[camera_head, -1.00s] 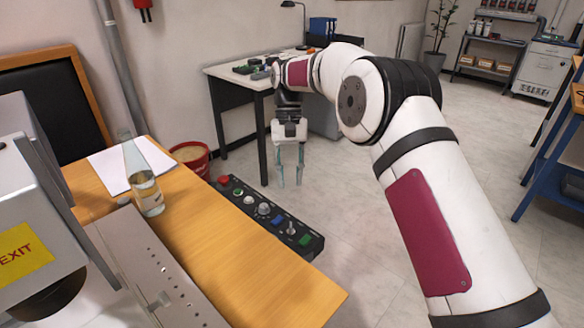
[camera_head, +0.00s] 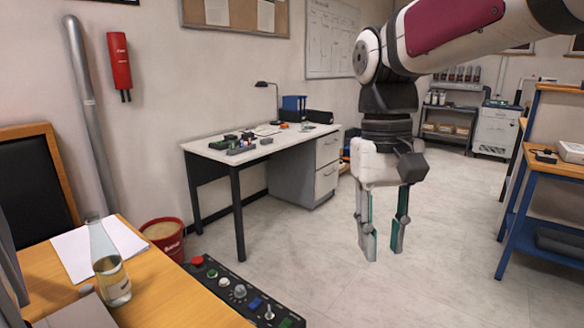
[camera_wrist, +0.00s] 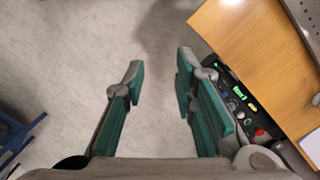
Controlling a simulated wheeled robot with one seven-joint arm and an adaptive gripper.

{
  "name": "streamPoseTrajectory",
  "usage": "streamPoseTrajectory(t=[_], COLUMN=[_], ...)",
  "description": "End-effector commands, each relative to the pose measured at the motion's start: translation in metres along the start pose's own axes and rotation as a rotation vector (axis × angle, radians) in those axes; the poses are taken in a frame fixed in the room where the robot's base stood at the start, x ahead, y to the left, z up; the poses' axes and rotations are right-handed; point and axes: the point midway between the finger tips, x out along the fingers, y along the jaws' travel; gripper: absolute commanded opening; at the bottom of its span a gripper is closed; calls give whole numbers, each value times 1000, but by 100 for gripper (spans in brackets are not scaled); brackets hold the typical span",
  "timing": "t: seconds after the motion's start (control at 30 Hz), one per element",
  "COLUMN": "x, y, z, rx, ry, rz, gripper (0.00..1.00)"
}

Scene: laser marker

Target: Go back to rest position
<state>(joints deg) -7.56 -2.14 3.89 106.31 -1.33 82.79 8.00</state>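My gripper (camera_head: 384,252) hangs pointing down over open floor in the head view, right of the wooden table. Its two teal-padded fingers are apart with nothing between them. The wrist view also shows the gripper (camera_wrist: 160,78) open and empty above bare floor. My arm reaches in from the upper right of the head view.
The wooden table (camera_head: 172,298) bears a glass bottle (camera_head: 112,278) and paper; a black control panel (camera_head: 238,292) runs along its edge. A red bucket (camera_head: 165,238) stands behind it. A white desk (camera_head: 215,152) is at the back, a blue shelf (camera_head: 548,205) at right. The floor between is clear.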

Motion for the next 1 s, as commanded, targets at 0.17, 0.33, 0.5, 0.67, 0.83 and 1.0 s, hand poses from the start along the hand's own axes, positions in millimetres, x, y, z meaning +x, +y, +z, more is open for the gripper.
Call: streamPoseTrajectory(t=[0.17, 0.33, 0.5, 0.67, 0.83, 1.0], x=[9, 32, 59, 82, 106, 74], y=[26, 41, 49, 51, 52, 53], z=[68, 126, 167, 194, 216, 215], rx=[31, 55, 72, 82, 92, 87], ry=[55, 102, 139, 166, 190, 222], rz=[-4, -11, -19, -25, -31, -30], gripper=[26, 26, 26, 26, 26, 26])
